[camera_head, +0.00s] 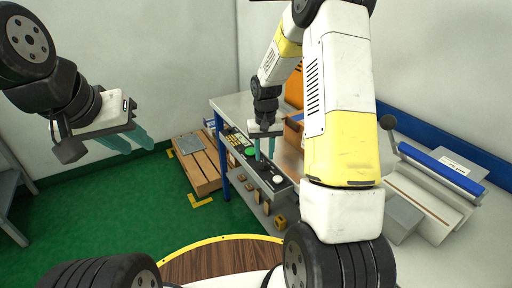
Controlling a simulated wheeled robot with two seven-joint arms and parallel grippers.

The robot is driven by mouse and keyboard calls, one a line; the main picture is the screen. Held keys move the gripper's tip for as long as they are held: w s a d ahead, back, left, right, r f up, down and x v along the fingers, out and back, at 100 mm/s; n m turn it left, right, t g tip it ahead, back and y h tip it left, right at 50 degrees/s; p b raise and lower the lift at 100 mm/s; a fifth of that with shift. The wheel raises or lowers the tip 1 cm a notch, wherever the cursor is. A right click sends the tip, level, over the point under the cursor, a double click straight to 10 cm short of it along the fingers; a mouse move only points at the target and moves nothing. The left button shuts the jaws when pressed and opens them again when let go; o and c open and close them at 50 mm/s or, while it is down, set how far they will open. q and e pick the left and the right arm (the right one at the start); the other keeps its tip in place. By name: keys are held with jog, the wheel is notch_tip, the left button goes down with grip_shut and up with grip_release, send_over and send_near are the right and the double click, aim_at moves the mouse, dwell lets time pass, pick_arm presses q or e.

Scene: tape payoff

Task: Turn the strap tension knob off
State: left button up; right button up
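A dark control panel (266,174) runs along the front edge of the workbench, with small buttons, a green round piece (249,151) and a pale round knob (277,180). I cannot tell which control is the strap tension knob. My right gripper (264,158) points down over the panel, its two teal fingers apart with a gap between them. It is left of and behind the pale knob; whether the fingertips touch a control is too small to tell. My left gripper (128,144) is at the upper left, away from the bench, its teal fingers apart and empty.
A wooden pallet (198,168) with a grey plate stands on the green floor left of the bench. Orange-brown boxes (294,132) are behind the panel. A blue-topped machine (442,168) is at right. My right arm hides the bench's middle.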

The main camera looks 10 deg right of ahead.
jog(key=shift+r, duration=2.5)
jog(key=shift+r, duration=0.25)
notch_tip(320, 180, up, 8)
jog(key=t, duration=0.1)
send_over(264, 162)
jog(key=s, duration=0.4)
jog(key=s+a+r+t+y, duration=0.1)
jog(key=s+r+t, duration=0.1)
jog(key=s+r, duration=0.55)
jog(key=s+a+r+t, duration=0.1)
jog(key=s+r, duration=0.1)
jog(key=s, duration=0.4)
jog(key=s+r+n+t+y, duration=0.1)
jog(key=s+r+t, duration=0.1)
jog(key=s, duration=0.5)
jog(key=shift+a+r, duration=0.4)
jog(key=shift+s+d, duration=0.1)
